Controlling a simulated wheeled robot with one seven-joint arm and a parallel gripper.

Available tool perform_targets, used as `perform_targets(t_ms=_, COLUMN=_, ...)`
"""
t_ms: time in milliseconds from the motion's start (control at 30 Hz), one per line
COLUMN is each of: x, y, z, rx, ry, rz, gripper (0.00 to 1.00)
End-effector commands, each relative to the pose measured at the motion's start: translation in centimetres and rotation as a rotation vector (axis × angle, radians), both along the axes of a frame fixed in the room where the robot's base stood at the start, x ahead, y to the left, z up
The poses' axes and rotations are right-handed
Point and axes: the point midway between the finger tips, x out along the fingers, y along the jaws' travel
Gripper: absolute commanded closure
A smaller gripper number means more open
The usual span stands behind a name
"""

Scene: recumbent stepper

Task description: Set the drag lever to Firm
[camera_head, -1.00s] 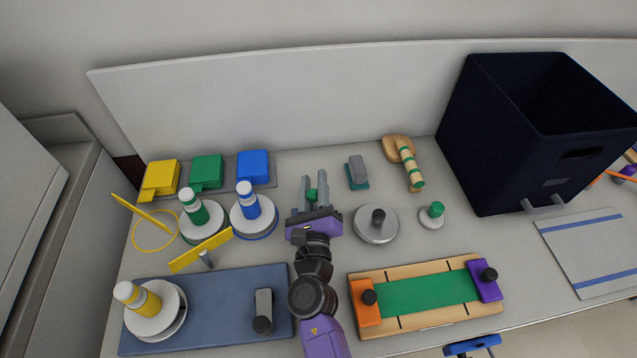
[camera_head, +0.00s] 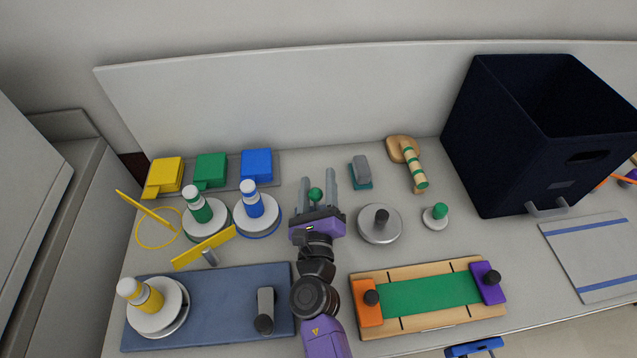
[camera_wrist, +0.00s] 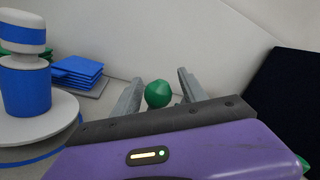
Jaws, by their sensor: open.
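A green ball-shaped knob (camera_head: 315,194), which looks like the drag lever's top, stands between my gripper's fingers. My gripper (camera_head: 318,186) is open, with one finger on each side of the knob and a visible gap on both sides. In the wrist view the knob (camera_wrist: 158,93) also shows between the two grey fingertips (camera_wrist: 158,88). The lever's lower part is hidden behind my gripper body. No Firm marking can be read.
Blue and green bottles (camera_head: 252,203) (camera_head: 199,208) on round bases stand left of my gripper. A grey disc with a black knob (camera_head: 379,224) is close on the right. A dark bin (camera_head: 480,150) stands at the right back.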

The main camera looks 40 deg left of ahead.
Motion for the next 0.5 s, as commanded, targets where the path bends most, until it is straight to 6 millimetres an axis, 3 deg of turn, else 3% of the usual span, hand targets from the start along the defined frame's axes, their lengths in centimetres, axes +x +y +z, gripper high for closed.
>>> perform_targets(t_ms=500, x=-4.7, y=-4.3, z=-0.7, rx=0.0, ry=0.002, rz=-0.003, gripper=0.5)
